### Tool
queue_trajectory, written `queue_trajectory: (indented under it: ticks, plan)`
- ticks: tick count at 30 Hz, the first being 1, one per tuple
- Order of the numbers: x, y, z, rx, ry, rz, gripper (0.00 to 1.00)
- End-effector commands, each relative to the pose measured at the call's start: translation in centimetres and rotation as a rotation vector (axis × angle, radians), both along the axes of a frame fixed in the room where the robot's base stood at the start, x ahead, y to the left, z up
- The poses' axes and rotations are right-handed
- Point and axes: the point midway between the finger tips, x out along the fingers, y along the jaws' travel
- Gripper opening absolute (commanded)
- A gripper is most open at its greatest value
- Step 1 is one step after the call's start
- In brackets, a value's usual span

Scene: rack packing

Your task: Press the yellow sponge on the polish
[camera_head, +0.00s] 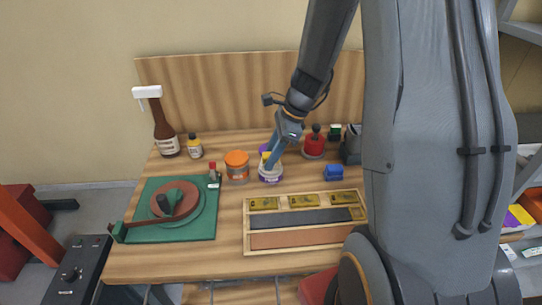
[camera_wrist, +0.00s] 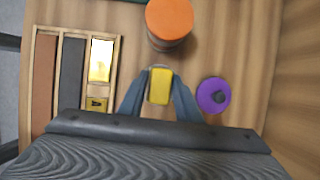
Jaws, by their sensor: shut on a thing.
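The yellow sponge (camera_wrist: 160,86) is held between the two blue-grey fingers of my gripper (camera_wrist: 160,92) in the wrist view. In the head view my gripper (camera_head: 269,163) points down at a white jar with a purple label (camera_head: 270,178), which looks like the polish. The sponge is at the jar's mouth; a pale rim shows just past it in the wrist view. I cannot tell whether the sponge touches the polish, as the jar's inside is hidden. A purple lid with a dark knob (camera_wrist: 213,95) lies apart, beside the jar.
An orange-lidded jar (camera_head: 237,165) stands close left of the white jar. A wooden tray (camera_head: 247,232) with brass plates and strips lies in front.

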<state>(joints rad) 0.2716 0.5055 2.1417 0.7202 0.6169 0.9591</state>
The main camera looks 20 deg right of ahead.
Motion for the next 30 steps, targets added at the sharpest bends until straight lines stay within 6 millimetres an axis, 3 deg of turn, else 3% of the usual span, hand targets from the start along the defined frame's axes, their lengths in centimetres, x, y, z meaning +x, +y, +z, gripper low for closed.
queue_trajectory:
  ticks: [7, 30]
  plan:
    - [-0.2, 0.0, 0.4, 0.0, 0.002, 0.0, 0.13]
    - [-0.1, 0.0, 6.1, 0.0, 0.001, 0.001, 0.13]
